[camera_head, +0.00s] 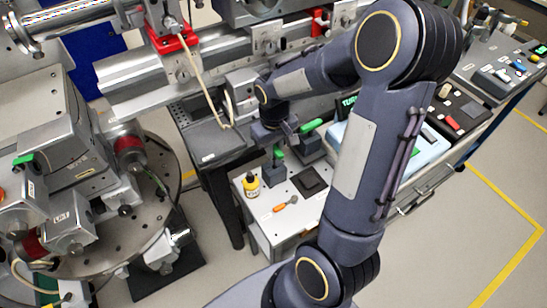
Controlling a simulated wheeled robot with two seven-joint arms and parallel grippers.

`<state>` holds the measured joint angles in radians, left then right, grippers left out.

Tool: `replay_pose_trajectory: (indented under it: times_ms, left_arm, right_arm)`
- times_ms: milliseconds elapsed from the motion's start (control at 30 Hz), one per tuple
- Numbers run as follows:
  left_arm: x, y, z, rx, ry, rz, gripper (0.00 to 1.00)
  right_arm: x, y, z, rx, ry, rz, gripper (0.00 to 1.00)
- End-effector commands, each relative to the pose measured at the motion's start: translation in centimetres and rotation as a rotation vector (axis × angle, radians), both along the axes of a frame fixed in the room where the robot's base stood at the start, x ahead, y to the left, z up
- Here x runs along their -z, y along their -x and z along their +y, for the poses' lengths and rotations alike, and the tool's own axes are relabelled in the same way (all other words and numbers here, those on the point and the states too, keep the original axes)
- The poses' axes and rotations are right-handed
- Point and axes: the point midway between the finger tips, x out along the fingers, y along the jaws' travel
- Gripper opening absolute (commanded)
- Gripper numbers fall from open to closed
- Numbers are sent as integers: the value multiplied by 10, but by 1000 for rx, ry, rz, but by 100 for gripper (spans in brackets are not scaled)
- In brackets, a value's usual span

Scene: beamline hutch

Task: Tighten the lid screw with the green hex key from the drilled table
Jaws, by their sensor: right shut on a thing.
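My right arm reaches across the middle of the view, and its gripper (277,142) points down over the white-topped table (262,206). A small green piece (278,152) shows at the fingertips. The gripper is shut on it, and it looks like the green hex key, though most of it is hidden. Another green bar (312,125) lies just to the right, by a dark block (308,146). A dark block (274,172) stands right below the gripper; I cannot tell whether they touch. I cannot make out the lid screw. My left gripper is not in view.
A yellow bottle (252,184), an orange-handled tool (286,203) and a dark square pad (309,182) are on the white-topped table. Metal beamline equipment (150,75) and a round drilled plate (110,240) fill the left. Clear floor (440,250) lies at the lower right.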

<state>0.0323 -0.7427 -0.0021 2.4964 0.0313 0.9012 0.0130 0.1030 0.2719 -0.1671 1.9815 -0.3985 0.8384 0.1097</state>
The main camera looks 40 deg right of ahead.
Motion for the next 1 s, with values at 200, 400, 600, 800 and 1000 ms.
replay_pose_trajectory:
  times_ms: [200, 400, 600, 800, 1000]
  left_arm:
    - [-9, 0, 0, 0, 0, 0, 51]
    - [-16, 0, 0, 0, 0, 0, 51]
    - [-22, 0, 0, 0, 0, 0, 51]
    - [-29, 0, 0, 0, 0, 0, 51]
    - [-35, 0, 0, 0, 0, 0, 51]
  right_arm:
    - [-11, 0, 0, 0, 0, -1, 0]
    - [-19, 0, 0, 0, 0, 0, 0]
    - [-27, 0, 0, 0, 0, 0, 0]
    - [-35, 0, 0, 0, 0, 0, 0]
    - [-42, 0, 0, -1, 0, 0, 0]
